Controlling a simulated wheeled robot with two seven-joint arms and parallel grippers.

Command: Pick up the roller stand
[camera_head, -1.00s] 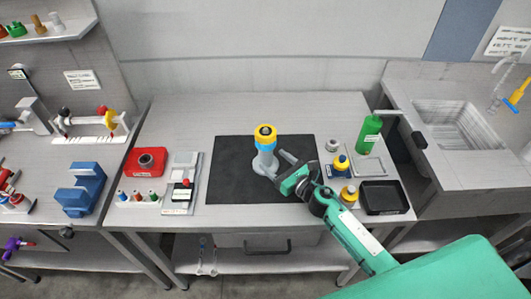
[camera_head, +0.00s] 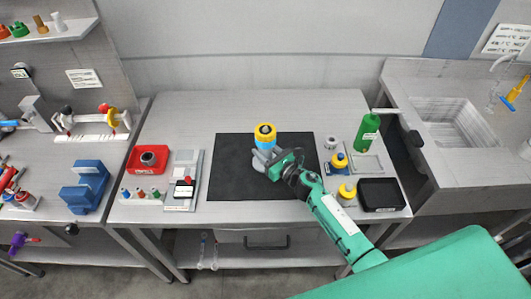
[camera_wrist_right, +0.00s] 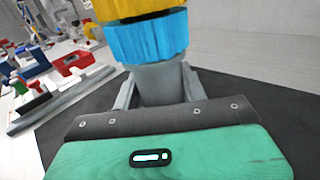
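The roller stand (camera_head: 265,140) appears to be the upright grey post with a blue band and a yellow top with a dark centre, on the black mat (camera_head: 230,180). My right gripper (camera_head: 265,160) is low at the post, coming in from the front right. In the right wrist view the stand (camera_wrist_right: 148,45) is straight ahead, its grey body between the two fingers of my right gripper (camera_wrist_right: 158,88). The fingers look open, one on each side of the post; whether they touch it is unclear. The stand's base is hidden behind the gripper. My left gripper is not in view.
Right of the mat are a green bottle (camera_head: 367,132), yellow-topped items (camera_head: 346,191) and a black tray (camera_head: 381,194). Left are a red tray (camera_head: 148,159), small bottles and a grey panel (camera_head: 182,175). A sink (camera_head: 446,122) is at right. The table behind the mat is clear.

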